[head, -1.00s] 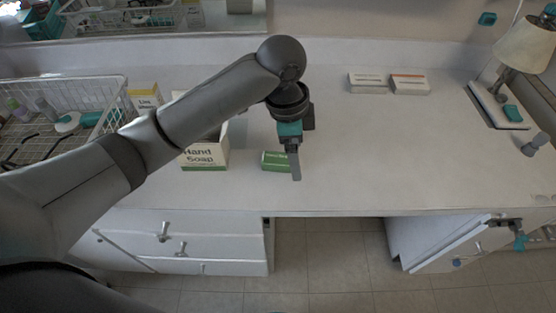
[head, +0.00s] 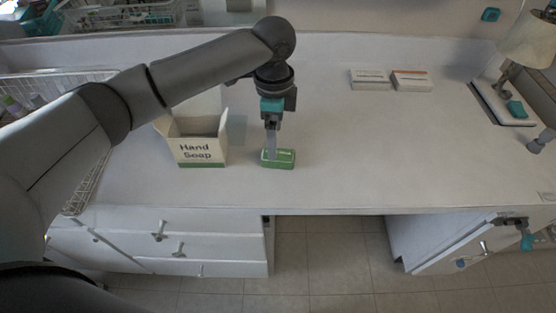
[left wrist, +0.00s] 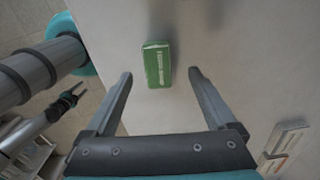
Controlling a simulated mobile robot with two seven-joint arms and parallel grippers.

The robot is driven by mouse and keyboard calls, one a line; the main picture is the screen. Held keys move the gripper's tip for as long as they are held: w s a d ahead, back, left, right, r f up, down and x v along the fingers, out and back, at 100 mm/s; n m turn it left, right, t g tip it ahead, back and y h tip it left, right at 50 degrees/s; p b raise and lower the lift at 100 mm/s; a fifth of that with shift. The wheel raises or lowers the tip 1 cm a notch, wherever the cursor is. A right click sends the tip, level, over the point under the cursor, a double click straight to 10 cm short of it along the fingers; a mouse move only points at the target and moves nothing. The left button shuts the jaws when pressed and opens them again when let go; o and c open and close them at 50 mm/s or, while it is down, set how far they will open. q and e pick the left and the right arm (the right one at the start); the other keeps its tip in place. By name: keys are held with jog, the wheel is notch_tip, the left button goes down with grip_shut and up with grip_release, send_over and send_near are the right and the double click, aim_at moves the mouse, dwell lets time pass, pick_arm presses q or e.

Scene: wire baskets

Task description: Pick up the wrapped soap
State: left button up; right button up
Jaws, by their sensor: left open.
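The wrapped soap (head: 283,161) is a small green box with white lettering, lying flat on the white counter, right of the hand soap carton. My left gripper (head: 271,151) points down over it, and a finger covers part of its left side. In the left wrist view the soap (left wrist: 158,65) lies ahead of the gap between the two spread fingers (left wrist: 160,75), touching neither there. The left gripper is open and empty. What seems to be my right gripper (left wrist: 68,98) shows small at the left of the wrist view; its jaw state is unclear.
An open "Hand Soap" carton (head: 203,149) stands just left of the soap. A white wire basket (head: 83,195) is at the left. Two small boxes (head: 369,79) (head: 411,81) lie at the back, with a lamp (head: 530,40) far right. The counter right of the soap is clear.

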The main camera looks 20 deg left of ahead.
aim_at(278, 154)
pick_arm(q)
jog(key=f, duration=0.2)
jog(key=f+b, duration=0.1)
jog(key=f, duration=0.1)
jog(key=d+f+b, duration=0.1)
jog(key=f, duration=0.1)
jog(key=shift+s, duration=0.2)
jog(key=shift+f, duration=0.1)
jog(key=c, duration=0.8)
jog(key=shift+a, duration=0.1)
grip_shut()
pick_arm(e)
jog(key=shift+w+d+f, duration=0.25)
jog(key=shift+f, duration=0.25)
jog(key=shift+w+d+f, duration=0.25)
jog(key=shift+f, duration=0.25)
